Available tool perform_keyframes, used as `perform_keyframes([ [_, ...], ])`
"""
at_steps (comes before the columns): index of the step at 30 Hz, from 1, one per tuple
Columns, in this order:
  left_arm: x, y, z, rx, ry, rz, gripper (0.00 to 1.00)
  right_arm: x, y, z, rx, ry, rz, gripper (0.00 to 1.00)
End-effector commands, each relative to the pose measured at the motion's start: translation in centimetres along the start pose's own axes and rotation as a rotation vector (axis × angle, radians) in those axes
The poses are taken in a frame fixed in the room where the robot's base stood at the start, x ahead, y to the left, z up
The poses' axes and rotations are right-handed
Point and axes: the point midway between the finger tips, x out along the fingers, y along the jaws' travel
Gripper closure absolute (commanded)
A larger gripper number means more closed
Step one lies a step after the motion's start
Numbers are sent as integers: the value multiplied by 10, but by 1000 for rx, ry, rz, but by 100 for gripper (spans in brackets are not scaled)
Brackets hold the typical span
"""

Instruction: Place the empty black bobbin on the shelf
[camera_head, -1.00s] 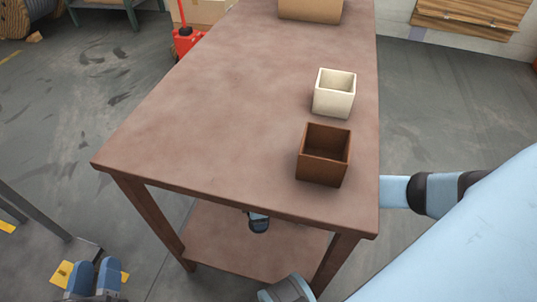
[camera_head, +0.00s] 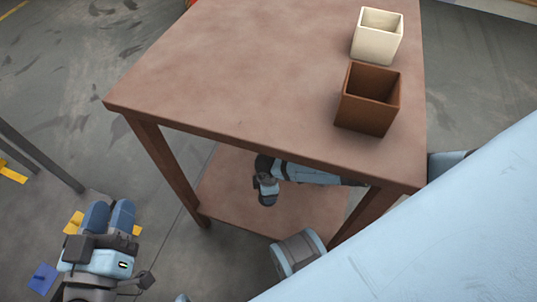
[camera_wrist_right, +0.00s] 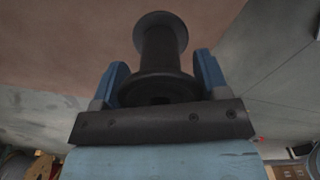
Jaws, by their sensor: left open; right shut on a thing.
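The black bobbin (camera_wrist_right: 160,48) is between the blue fingers of my right gripper (camera_wrist_right: 160,78) in the right wrist view. They are shut on its near end, and its far flange points away from the gripper. In the head view my right arm reaches in under the brown tabletop (camera_head: 240,60), above the table's lower shelf (camera_head: 235,200). The wrist end of that arm shows there, but I cannot make out the bobbin. Whether the bobbin touches the shelf cannot be told. My left gripper (camera_head: 108,216) is open and empty, left of the table.
A brown open box (camera_head: 366,118) and a cream open box (camera_head: 376,45) stand on the right of the tabletop. Table legs (camera_head: 165,165) flank the shelf opening. Yellow and blue pieces lie near my left gripper. The shelf's visible left part is clear.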

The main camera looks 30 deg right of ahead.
Motion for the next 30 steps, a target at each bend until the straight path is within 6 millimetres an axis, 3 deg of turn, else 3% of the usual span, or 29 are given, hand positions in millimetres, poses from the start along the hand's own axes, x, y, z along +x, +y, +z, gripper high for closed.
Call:
perform_keyframes([
  [1,0,-1,8,0,-15,2,57,10,0,0,1,-1,0,56],
  [8,0,-3,18,-1,-57,6,57,25,0,0,0,0,0,56],
  [15,2,-8,37,24,-105,14,57,59,0,0,-1,0,0,56],
  [26,2,-8,36,27,-108,15,57,61,0,0,0,-1,0,56],
  [27,2,-8,36,28,-107,15,57,62,0,0,0,0,0,30],
  [30,2,-8,35,28,-107,15,57,61,0,0,0,0,1,7],
])
